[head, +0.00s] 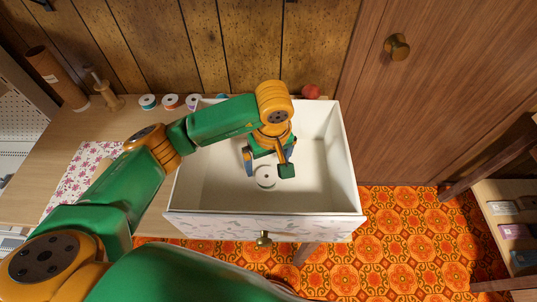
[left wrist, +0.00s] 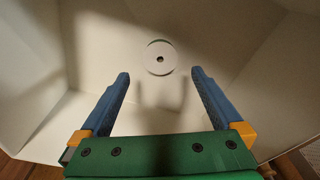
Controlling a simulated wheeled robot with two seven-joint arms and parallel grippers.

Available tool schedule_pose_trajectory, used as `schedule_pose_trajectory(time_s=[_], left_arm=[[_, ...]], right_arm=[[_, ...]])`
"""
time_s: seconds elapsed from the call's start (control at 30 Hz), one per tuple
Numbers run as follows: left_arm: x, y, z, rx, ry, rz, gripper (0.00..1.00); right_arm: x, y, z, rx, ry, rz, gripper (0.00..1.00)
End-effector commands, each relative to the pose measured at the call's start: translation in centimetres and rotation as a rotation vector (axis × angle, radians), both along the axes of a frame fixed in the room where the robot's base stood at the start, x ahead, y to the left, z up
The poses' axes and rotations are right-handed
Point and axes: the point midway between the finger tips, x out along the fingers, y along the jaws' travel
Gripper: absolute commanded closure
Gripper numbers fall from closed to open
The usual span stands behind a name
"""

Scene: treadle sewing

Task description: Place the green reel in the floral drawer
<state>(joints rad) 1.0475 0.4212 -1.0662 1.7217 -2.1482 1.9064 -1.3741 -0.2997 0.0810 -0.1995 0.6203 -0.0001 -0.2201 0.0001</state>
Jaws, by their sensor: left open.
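The open floral drawer (head: 205,221) has a white inside and a flower-patterned front with a brass knob. A reel (head: 265,177) with a white top lies flat on the drawer floor. In the left wrist view the reel (left wrist: 160,58) shows a thin green rim, and a dark hole in its middle. My left gripper (head: 268,163) is inside the drawer space, pointing down. In the left wrist view its blue fingers (left wrist: 160,74) are spread wide with nothing between them. The reel lies just beyond the fingertips and looks untouched. My right gripper is not in view.
A red ball-like thing (head: 310,91) is behind the drawer. A wooden cabinet (head: 435,90) stands at the right.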

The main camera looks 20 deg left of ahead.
Motion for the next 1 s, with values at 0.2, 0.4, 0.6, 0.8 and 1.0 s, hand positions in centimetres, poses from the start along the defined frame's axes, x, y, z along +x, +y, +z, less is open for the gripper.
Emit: schedule_pose_trajectory(time_s=[0.2, 0.4, 0.6, 0.8, 1.0], left_arm=[[-0.4, -0.3, 4.5, 0.001, -0.003, -0.001, 0.00], [-0.6, -0.4, 5.4, 0.001, 0.001, 0.000, 0.00], [-0.5, -0.4, 5.4, 0.000, 0.001, 0.000, 0.00], [-0.5, -0.4, 6.3, 0.000, 0.001, 0.000, 0.00], [-0.5, -0.4, 11.3, 0.000, 0.001, 0.000, 0.00]], right_arm=[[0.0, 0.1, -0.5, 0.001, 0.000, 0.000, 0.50], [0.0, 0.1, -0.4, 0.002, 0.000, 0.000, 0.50], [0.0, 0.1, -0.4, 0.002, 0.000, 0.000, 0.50], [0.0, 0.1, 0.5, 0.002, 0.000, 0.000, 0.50], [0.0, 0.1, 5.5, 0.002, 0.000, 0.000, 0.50]])
